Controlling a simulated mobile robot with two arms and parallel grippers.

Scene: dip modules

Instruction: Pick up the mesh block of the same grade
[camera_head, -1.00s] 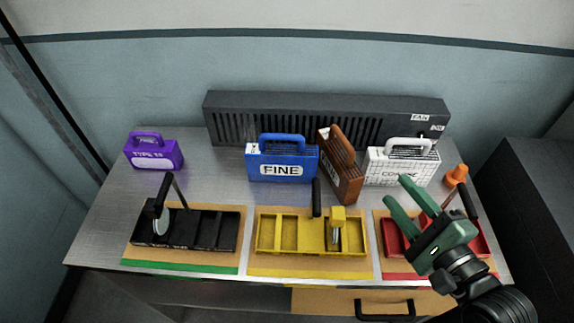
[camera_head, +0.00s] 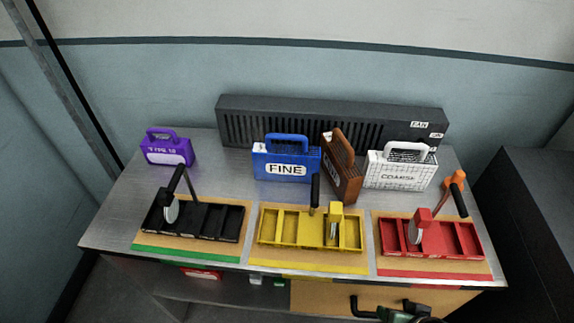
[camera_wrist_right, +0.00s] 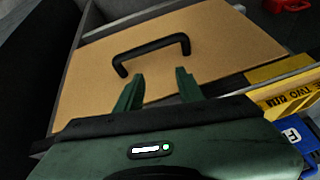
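Several mesh blocks with top handles stand on the metal table: a blue one (camera_head: 285,163) marked FINE, a white one (camera_head: 399,170) marked COARSE, and a brown one (camera_head: 340,172) turned edge-on between them, its label unreadable. A purple block (camera_head: 167,150) stands apart at the left; its lettering is hard to read. My right gripper (camera_wrist_right: 157,90) is open and empty, its green fingers pointing at the black handle (camera_wrist_right: 152,55) of a wooden drawer front (camera_wrist_right: 200,45). In the head view only part of it shows at the bottom edge. My left gripper is not in view.
Black (camera_head: 225,221), yellow (camera_head: 272,229) and red (camera_head: 467,240) compartment trays line the table's front, with upright tools in them. A dark vented unit (camera_head: 330,122) stands behind the blocks. An orange object (camera_head: 457,179) is at the right. Some items sit below the tabletop.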

